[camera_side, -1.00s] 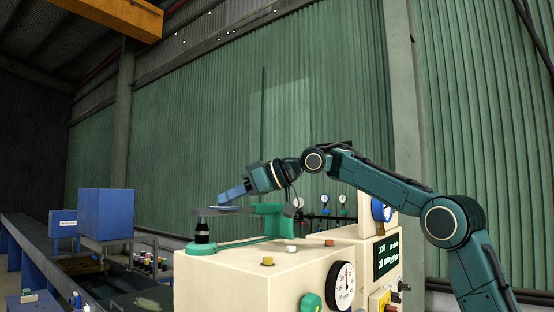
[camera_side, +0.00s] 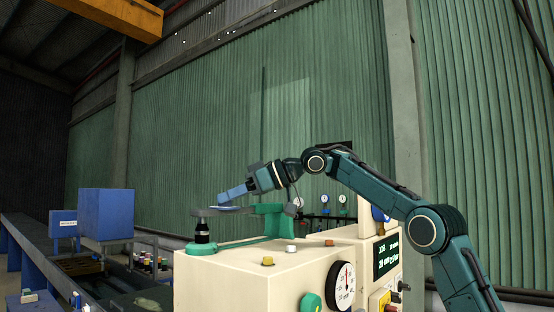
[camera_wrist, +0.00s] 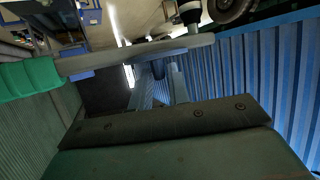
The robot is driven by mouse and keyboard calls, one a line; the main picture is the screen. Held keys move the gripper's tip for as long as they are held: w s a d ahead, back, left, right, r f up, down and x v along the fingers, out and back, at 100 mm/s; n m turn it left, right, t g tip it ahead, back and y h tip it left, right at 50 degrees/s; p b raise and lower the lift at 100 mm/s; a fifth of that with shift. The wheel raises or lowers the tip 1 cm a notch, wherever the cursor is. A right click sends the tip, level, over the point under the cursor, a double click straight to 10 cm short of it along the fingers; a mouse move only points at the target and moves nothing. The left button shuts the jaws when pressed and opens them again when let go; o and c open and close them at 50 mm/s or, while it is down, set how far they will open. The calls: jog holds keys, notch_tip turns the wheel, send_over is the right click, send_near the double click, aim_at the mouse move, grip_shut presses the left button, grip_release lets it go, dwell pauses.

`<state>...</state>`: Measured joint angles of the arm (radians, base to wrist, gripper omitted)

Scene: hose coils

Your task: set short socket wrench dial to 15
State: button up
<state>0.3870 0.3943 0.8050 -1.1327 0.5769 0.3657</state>
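A white dial (camera_side: 342,286) with a dark scale and a red mark near the top is on the front of the cream cabinet; its numbers are too small to read surely. A grey flat bar (camera_side: 210,212) lies level above a black post on the cabinet top. It crosses the wrist view (camera_wrist: 110,62), with a green end at left. My gripper (camera_side: 222,197) has blue fingers and hangs just above the bar. In the wrist view its two fingers (camera_wrist: 160,85) stand apart, with a dark-blue round thing showing between them. I cannot tell whether they touch it.
The cream cabinet (camera_side: 245,285) carries a green bracket (camera_side: 272,221), small yellow and white knobs and a green knob (camera_side: 311,302) beside the dial. A lit green display (camera_side: 386,256) is at right. Round gauges stand behind. A blue box (camera_side: 106,213) is at far left.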

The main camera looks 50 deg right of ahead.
jog(key=shift+o, duration=1.1)
jog(key=v, duration=0.7)
jog(key=shift+s, duration=0.2)
jog(key=shift+d+r, duration=0.1)
jog(key=shift+d, duration=0.05)
